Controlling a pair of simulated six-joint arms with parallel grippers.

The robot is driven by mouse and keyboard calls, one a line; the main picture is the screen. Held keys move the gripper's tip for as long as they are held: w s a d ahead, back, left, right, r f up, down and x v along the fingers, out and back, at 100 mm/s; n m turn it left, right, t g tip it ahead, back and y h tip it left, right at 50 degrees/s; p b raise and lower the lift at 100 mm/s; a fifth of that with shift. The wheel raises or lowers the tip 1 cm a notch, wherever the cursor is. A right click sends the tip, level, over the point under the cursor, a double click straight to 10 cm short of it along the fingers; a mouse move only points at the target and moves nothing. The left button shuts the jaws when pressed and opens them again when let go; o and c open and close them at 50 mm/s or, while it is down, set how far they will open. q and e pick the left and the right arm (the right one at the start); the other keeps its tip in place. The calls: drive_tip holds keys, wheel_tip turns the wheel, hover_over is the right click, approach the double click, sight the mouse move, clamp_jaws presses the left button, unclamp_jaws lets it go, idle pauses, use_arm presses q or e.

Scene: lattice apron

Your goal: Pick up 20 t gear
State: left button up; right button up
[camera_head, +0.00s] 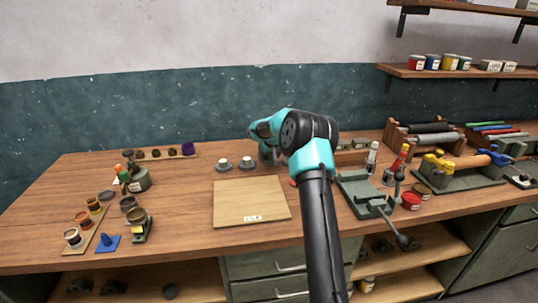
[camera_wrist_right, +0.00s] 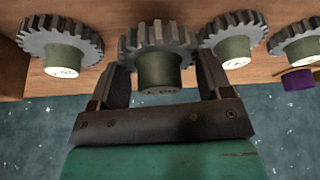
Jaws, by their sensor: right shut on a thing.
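My right gripper (camera_head: 266,153) is at the back middle of the table, pointing down, partly hidden by its own arm. In the right wrist view my right gripper (camera_wrist_right: 160,85) has its fingers on both sides of a grey toothed gear (camera_wrist_right: 157,37) with a green hub, and is shut on it. The label on the hub is too small to read, and I cannot tell whether the gear is off the table. Similar gears stand beside it: one at left (camera_wrist_right: 60,37), two at right (camera_wrist_right: 233,30) (camera_wrist_right: 297,36). The head view shows two gears (camera_head: 224,164) (camera_head: 247,163) left of the gripper. My left gripper is not in view.
Small pots and a purple cup (camera_head: 188,148) stand at left. The table between board and left pots is clear.

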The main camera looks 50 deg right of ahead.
drive_tip(key=s+a, duration=0.2)
drive_tip(key=a, duration=0.1)
drive_tip(key=s+a+r, duration=0.1)
drive_tip(key=s+a, duration=0.5)
drive_tip(key=shift+s+a+r, duration=0.15)
drive_tip(key=shift+s+a, duration=0.1)
drive_tip(key=shift+a, duration=0.15)
idle(0.4)
